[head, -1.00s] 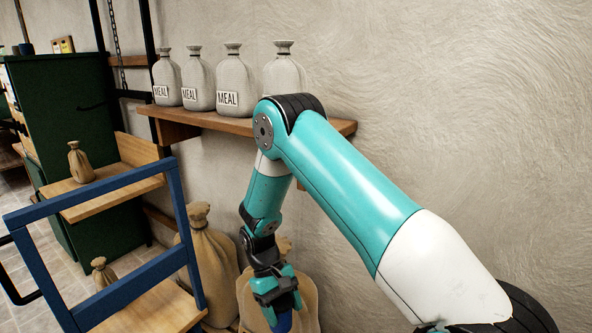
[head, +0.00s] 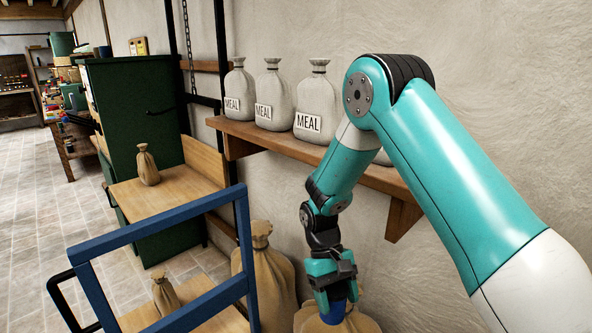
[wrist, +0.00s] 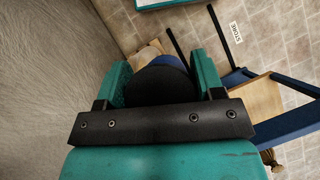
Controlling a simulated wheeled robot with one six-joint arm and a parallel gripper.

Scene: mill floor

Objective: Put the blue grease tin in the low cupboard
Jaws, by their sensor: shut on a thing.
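My gripper (head: 334,290) hangs low in front of the wall in the head view, pointing down. It is shut on the blue grease tin (head: 335,313), of which only a small blue part shows below the fingers. In the wrist view the tin (wrist: 158,82) sits between the two teal fingers, with a dark round top and a blue edge. I cannot make out a low cupboard for certain; a tall dark green cabinet (head: 125,125) stands at the left in the head view.
A blue-framed trolley (head: 160,222) with wooden decks and small sacks stands close at left. Large sacks (head: 262,285) stand by the wall beneath a shelf (head: 270,140) of meal bags. Open tiled floor (head: 40,220) lies at far left, with a workbench (head: 75,140) beyond.

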